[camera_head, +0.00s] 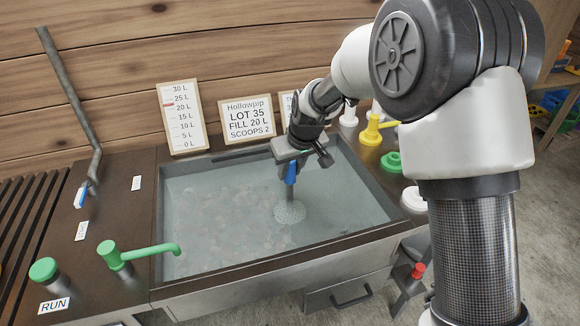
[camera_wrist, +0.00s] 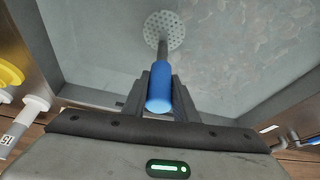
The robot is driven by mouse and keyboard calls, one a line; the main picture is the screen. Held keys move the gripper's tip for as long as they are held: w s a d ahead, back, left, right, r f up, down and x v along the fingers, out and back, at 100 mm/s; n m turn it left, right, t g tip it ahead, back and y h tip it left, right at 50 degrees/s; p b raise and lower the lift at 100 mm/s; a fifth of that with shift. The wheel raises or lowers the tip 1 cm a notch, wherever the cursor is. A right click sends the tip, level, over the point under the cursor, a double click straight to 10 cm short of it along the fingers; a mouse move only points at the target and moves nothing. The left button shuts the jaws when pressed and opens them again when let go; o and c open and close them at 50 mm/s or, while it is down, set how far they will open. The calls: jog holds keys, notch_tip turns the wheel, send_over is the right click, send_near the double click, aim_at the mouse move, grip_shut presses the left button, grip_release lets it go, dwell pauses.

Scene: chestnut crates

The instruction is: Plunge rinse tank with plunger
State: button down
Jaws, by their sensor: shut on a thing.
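The rinse tank (camera_head: 262,261) is a metal basin set in a dark counter, holding greyish water with many brownish lumps under the surface. The plunger has a blue handle (camera_head: 291,172) and a perforated pale disc (camera_head: 289,211) at its lower end. My gripper (camera_head: 291,160) is over the back right part of the tank, shut on the blue handle. In the wrist view the handle (camera_wrist: 160,88) sits between both fingers, and the disc (camera_wrist: 164,31) shows beyond it. The disc appears at or just under the water; its exact depth is hard to tell.
A green spout (camera_head: 140,252) reaches over the tank's left edge. A green knob (camera_head: 43,269) stands by a RUN label. A litre scale card (camera_head: 184,117) and a lot card (camera_head: 247,118) stand behind. Yellow (camera_head: 371,131), green and white fittings line the right side.

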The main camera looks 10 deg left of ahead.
jog(key=shift+f, duration=0.7)
jog(key=shift+r+p, duration=1.55)
jog(key=shift+r, duration=1.25)
notch_tip(320, 180, up, 13)
jog(key=p, duration=0.8)
jog(key=shift+p, duration=0.3)
